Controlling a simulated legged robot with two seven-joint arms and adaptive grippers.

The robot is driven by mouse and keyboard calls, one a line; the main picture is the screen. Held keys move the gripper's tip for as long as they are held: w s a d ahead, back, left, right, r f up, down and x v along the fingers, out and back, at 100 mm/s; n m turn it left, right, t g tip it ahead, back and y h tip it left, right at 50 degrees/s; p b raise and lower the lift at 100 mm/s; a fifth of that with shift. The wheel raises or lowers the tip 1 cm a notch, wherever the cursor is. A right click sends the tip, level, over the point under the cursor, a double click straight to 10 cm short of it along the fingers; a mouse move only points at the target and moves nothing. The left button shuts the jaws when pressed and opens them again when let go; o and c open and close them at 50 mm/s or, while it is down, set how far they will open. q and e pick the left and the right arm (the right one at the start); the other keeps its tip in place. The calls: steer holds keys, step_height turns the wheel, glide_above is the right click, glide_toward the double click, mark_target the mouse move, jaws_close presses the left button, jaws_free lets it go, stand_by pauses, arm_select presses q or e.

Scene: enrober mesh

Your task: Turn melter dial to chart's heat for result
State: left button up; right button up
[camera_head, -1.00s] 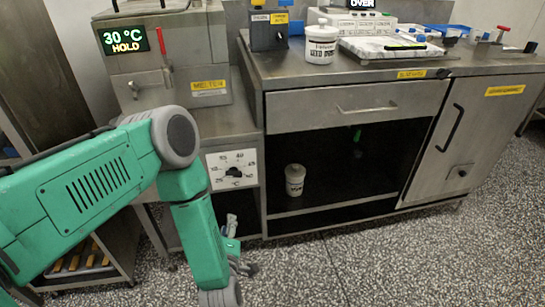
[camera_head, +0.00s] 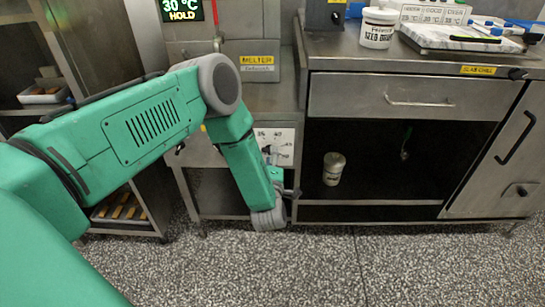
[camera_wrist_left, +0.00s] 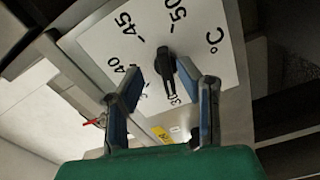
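The melter (camera_head: 221,50) stands left of the bench, with its display (camera_head: 182,12) reading 30 °C HOLD. Its white dial plate (camera_head: 284,150) is partly hidden behind my left arm. In the left wrist view the plate (camera_wrist_left: 100,45) shows 40, 45, 50 and °C, with a black knob (camera_wrist_left: 167,68) near its middle. My left gripper (camera_wrist_left: 168,88) is open, one finger on each side of the knob; contact cannot be told. In the head view it (camera_head: 271,163) is at the plate. A card with temperatures (camera_head: 435,14), perhaps the chart, stands on the bench; its small print is unreadable.
A white labelled tub (camera_head: 378,27) stands on the bench top (camera_head: 340,52). Another tub (camera_head: 333,168) stands in the open dark cupboard right of the dial. A rack with trays (camera_head: 120,207) is at lower left. The speckled floor ahead is clear.

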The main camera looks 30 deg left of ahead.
mark_target(266, 153)
arm_select(q)
steer(key=shift+w+a+f, duration=0.25)
steer(key=shift+w+a, duration=0.35)
steer(key=shift+a, duration=0.35)
steer(key=shift+a+f, duration=0.15)
steer(key=shift+a, duration=0.4)
steer(key=shift+d, duration=0.25)
steer(key=shift+c, duration=0.6)
steer(key=shift+d, duration=0.25)
jaws_close()
steer(key=shift+d, duration=0.15)
arm_select(e)
steer(key=shift+a, duration=0.45)
arm_select(q)
steer(key=shift+a, duration=0.2)
arm_select(e)
steer(key=shift+a, duration=0.2)
arm_select(q)
steer(key=shift+d, duration=0.1)
arm_select(e)
steer(key=shift+d, duration=0.15)
